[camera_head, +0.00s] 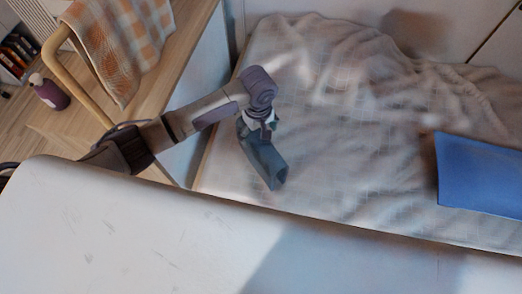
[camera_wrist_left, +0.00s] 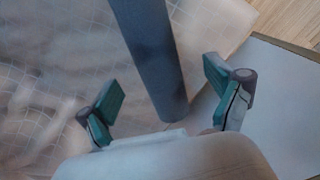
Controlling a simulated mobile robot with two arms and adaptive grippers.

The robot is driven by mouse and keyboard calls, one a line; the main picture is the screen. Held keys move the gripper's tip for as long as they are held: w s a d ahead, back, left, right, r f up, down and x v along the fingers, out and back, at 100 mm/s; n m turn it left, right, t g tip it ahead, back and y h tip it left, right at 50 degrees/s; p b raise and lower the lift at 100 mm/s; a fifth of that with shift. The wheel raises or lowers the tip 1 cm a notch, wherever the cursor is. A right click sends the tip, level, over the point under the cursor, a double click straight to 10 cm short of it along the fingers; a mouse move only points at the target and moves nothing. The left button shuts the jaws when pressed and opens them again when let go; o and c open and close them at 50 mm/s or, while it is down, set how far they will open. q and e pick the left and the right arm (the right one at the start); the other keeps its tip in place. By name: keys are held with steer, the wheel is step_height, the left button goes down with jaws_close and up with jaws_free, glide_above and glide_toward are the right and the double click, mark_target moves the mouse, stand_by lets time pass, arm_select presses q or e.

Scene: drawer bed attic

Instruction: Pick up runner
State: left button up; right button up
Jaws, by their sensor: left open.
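A long, narrow grey-blue strip, which looks like the runner (camera_head: 265,163), is at the left end of the bed. It also shows in the left wrist view (camera_wrist_left: 148,45), reaching from the top edge down between the fingers. My left gripper (camera_head: 258,124) is over the strip's upper end in the head view. In the left wrist view its green-padded fingers (camera_wrist_left: 162,88) are spread wide, with visible gaps on both sides of the strip. I cannot tell whether the strip's near end touches the palm. My right gripper is not in view.
A crumpled pale checked sheet (camera_head: 340,110) covers the bed. A flat blue item (camera_head: 480,175) lies at the right. A white panel (camera_head: 120,225) fills the front. A chair with an orange checked cloth (camera_head: 118,45) and a purple bottle (camera_head: 50,93) are at the left.

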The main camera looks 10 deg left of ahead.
mark_target(261, 142)
arm_select(q)
steer(key=f, duration=0.5)
steer(key=shift+d, duration=0.35)
jaws_close()
